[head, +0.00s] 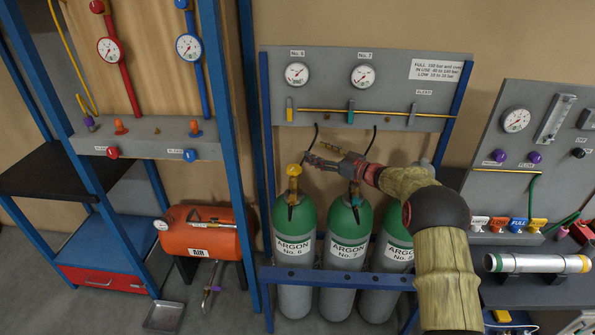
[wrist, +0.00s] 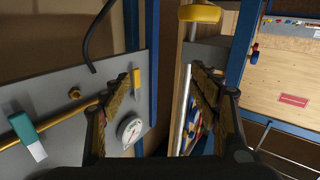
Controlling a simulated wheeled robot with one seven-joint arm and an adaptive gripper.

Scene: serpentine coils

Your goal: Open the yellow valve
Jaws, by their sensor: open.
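A small yellow valve lever (head: 289,110) stands upright on the grey argon panel under the No. 6 gauge; it also shows in the wrist view (wrist: 136,80). Another yellow fitting (head: 294,170) tops the green argon cylinder No. 6 (head: 294,225). I cannot tell which of the two the task means. My gripper (head: 314,152) is open and empty, pointing left below the panel, above and right of the cylinder's yellow fitting in the head view. In the wrist view its fingers (wrist: 160,75) are spread apart, with the yellow lever left of the gap.
A teal lever (head: 350,112) is on the same yellow pipe. Black hoses (head: 313,135) hang below the panel. Blue posts (head: 265,90) flank it. Argon cylinder No. 7 (head: 345,270) stands beneath my arm. An orange air tank (head: 200,235) is at left.

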